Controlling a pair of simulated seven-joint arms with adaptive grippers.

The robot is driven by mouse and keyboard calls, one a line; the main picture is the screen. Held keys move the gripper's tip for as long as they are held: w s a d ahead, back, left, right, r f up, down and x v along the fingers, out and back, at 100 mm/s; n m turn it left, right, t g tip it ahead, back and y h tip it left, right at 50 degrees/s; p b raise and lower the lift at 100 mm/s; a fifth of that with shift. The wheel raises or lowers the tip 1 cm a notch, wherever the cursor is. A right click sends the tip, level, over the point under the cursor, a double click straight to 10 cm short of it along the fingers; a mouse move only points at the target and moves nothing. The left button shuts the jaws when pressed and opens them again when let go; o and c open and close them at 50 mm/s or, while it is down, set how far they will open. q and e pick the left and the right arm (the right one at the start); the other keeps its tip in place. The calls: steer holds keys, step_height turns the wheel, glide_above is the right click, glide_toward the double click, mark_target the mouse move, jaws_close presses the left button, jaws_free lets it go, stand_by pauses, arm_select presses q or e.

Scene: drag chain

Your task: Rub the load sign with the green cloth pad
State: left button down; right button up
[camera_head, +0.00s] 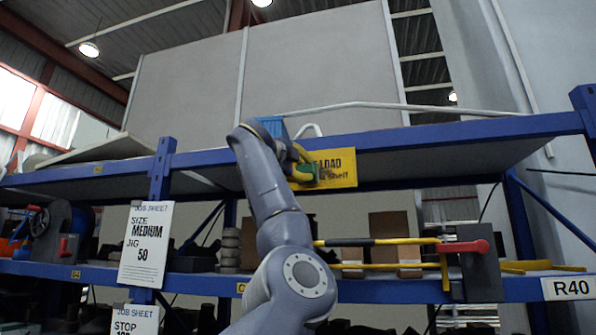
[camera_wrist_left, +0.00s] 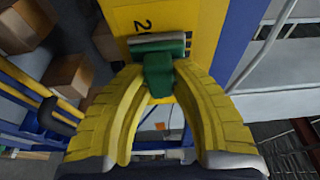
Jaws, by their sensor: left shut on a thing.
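The load sign (camera_head: 338,164) is a yellow plate with dark lettering on the blue edge of the upper shelf; its left part is hidden behind my gripper. It also shows in the left wrist view (camera_wrist_left: 203,22). My left gripper (camera_head: 303,168), with yellow fingers, is at the sign's left part. In the left wrist view its fingertips (camera_wrist_left: 160,72) are shut on the green block of the cloth pad (camera_wrist_left: 157,47). The pad lies over the sign's face; whether it touches cannot be told. My right gripper is not in view.
The blue upper shelf beam (camera_head: 440,133) runs across the view. Below it, a lower shelf holds cardboard boxes (camera_head: 389,226), yellow bars and a dark block with a red handle (camera_head: 465,247). Job sheets (camera_head: 146,245) hang at the left upright. A cable reel (camera_head: 62,228) stands farther left.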

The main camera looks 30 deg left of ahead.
arm_select(q)
steer(key=shift+w+d, duration=0.5)
steer(key=shift+d, duration=1.25)
steer(key=shift+w+d, duration=0.55)
steer(key=shift+d, duration=1.2)
steer(key=shift+w+d, duration=0.5)
steer(key=shift+d, duration=1.25)
steer(key=shift+a, duration=0.25)
steer(key=s+a, duration=0.4)
steer(key=a, duration=0.9)
steer(key=shift+a, duration=0.3)
steer(key=shift+s, duration=0.15)
steer(key=shift+s+d, duration=0.3)
steer(key=shift+s, duration=0.6)
steer(key=shift+s+d, duration=0.25)
steer(key=shift+s, duration=0.7)
steer(key=shift+s+d, duration=0.3)
steer(key=shift+s, duration=0.6)
steer(key=shift+s+d, duration=0.2)
steer(key=shift+s, duration=0.55)
steer(key=shift+s+d, duration=0.2)
steer(key=shift+s, duration=0.5)
